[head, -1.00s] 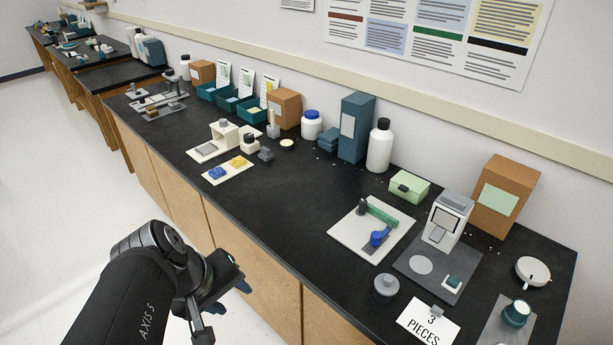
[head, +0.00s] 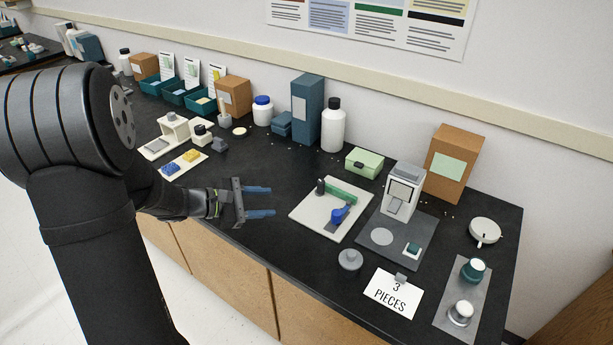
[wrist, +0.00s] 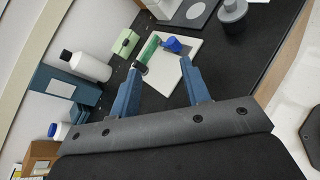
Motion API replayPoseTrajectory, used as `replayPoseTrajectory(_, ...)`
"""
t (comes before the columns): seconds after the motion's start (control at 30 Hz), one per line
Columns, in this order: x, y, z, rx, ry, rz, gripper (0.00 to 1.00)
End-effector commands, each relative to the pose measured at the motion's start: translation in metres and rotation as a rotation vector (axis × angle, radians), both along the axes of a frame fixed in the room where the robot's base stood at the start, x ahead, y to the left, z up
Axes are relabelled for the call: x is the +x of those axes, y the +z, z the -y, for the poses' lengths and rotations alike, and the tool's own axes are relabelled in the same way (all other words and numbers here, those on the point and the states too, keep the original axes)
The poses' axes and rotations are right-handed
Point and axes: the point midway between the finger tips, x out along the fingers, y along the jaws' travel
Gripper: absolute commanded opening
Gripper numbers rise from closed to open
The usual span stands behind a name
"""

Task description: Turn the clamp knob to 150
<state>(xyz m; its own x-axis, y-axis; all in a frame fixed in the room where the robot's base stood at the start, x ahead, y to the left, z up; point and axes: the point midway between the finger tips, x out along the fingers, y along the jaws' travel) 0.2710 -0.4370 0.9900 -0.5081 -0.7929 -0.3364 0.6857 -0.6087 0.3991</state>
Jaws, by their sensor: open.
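On a grey plate (head: 444,322) at the right end of the bench are a teal knob with a pale top (head: 473,269) and a silver round knob (head: 461,313). I cannot tell which one is the clamp knob, and no scale is readable. My gripper (head: 268,201) is open and empty over the front of the bench, well left of both knobs. The wrist view also shows the open blue fingers (wrist: 160,72), with nothing between them touching. The knob plate is not clearly seen in that view.
A white board with a green bar and blue lever (head: 331,207) lies right of my gripper. A grey device (head: 404,190), grey round weight (head: 350,260), "3 PIECES" card (head: 393,294) and white round dish (head: 485,232) stand farther right. Bottles and boxes line the wall.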

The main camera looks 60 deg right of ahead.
Motion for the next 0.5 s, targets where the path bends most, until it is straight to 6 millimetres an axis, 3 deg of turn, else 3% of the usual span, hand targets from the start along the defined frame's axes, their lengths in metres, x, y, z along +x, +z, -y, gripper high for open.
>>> replayPoseTrajectory(0.3,0.032,-0.067,0.069,-0.064,0.163,-0.333,0.43)
replayPoseTrajectory(0.5,0.046,-0.106,0.094,-0.096,0.253,-0.48,0.43)
